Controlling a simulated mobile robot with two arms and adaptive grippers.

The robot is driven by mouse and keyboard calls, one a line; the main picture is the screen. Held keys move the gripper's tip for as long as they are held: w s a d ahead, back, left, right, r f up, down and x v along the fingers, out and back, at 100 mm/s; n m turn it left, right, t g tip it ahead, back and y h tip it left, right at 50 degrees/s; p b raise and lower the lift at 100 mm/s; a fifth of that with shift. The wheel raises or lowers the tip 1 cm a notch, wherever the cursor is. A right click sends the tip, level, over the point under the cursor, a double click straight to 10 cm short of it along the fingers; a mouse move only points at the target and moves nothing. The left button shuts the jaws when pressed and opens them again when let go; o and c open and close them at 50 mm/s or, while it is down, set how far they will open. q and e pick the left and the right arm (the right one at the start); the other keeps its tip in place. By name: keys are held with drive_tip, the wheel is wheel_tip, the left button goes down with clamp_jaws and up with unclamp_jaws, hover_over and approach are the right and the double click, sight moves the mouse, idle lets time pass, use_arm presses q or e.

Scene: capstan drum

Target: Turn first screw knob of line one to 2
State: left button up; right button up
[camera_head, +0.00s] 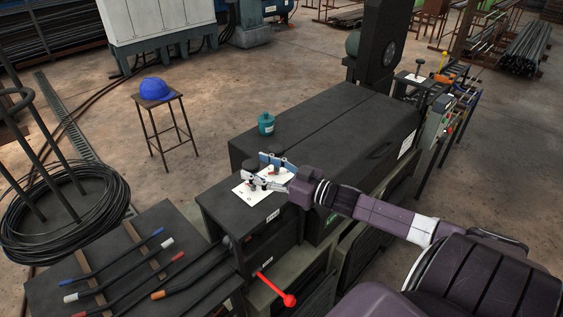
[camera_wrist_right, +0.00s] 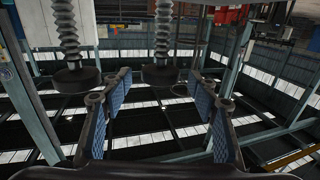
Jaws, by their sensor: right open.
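My right gripper (camera_head: 262,170) is over the white marked plates (camera_head: 250,195) on the dark machine's top in the head view. In the right wrist view the right gripper (camera_wrist_right: 160,93) is open, its blue-padded fingers well apart. One round black screw knob (camera_wrist_right: 160,76) on a threaded rod shows between the fingertips, with no visible contact. A second black screw knob (camera_wrist_right: 76,79) on a similar rod is to the left, outside the fingers. In the head view the gripper partly hides the knobs, and the plate markings are too small to read. My left gripper is not seen.
A teal bottle (camera_head: 266,123) stands on the long dark cabinet (camera_head: 330,130) behind the gripper. A red-handled lever (camera_head: 276,288) sticks out at the front. Several coloured-grip bars lie on the rack at left. A stool with a blue cap (camera_head: 156,89) stands farther back.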

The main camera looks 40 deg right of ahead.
drive_tip(key=v, duration=0.9)
drive_tip(key=shift+s, duration=0.2)
